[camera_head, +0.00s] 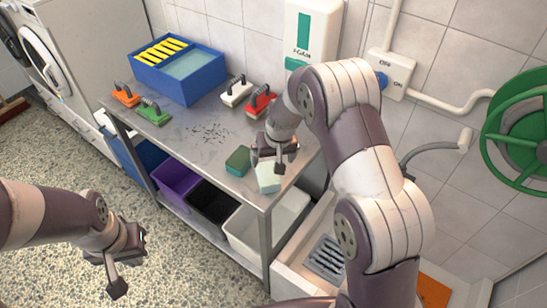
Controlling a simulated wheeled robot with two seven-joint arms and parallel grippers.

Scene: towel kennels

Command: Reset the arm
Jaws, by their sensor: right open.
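My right gripper (270,164) is open over the front right end of the metal table (185,150). A pale green and white sponge-like block (268,180) lies just below its fingers; whether they touch it I cannot tell. A dark green sponge-like block (238,159) lies just left of it on the table. My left gripper (130,264) hangs over the speckled floor, left of the table; its fingers look apart with nothing between them.
Purple (178,184), black and white bins sit below. A sink grate (325,258), wall switch (386,75) and green hose reel (520,130) are at right.

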